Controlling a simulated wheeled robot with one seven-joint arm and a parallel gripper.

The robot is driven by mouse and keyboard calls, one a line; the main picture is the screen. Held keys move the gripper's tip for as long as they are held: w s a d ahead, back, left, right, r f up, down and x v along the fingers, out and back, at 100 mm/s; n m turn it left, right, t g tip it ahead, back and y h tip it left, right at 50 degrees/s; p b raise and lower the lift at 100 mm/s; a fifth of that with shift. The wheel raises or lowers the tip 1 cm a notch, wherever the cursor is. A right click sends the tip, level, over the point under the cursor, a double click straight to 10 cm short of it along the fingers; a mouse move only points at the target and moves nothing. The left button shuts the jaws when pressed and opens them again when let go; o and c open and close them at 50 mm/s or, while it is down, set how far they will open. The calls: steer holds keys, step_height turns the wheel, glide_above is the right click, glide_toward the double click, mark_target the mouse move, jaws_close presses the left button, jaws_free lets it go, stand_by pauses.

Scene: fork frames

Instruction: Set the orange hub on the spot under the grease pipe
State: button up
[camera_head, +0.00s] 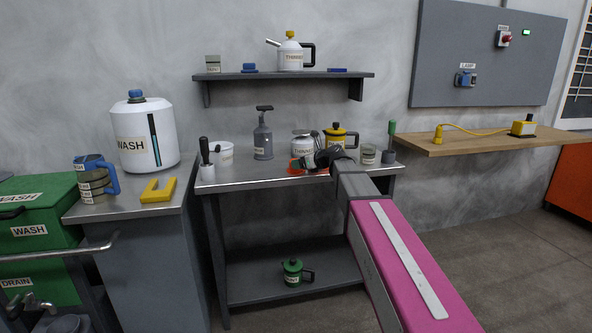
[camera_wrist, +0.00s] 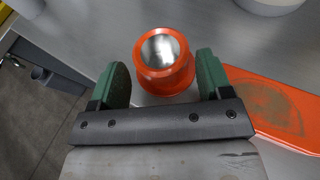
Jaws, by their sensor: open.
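The orange hub (camera_wrist: 165,76), a round flanged piece with a shiny metal top, stands on the grey metal bench (camera_wrist: 110,30) in the wrist view. My gripper (camera_wrist: 162,70) is open, with a green-padded finger on either side of the hub. A gap shows at the left finger; whether the right finger touches is hard to tell. In the head view my gripper (camera_head: 318,158) is over the bench's front part, beside a small orange piece (camera_head: 296,166). I cannot make out the grease pipe or the spot under it.
A flat orange plate (camera_wrist: 275,108) lies right of the hub. A grey spray bottle (camera_head: 263,138) and white tub (camera_head: 221,153) are to the left. A shelf (camera_head: 285,75) hangs above.

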steer(key=x, duration=0.4)
steer(key=shift+d, duration=0.1)
steer(key=c, duration=0.7)
steer(key=shift+c, duration=0.2)
steer(key=shift+r, duration=0.1)
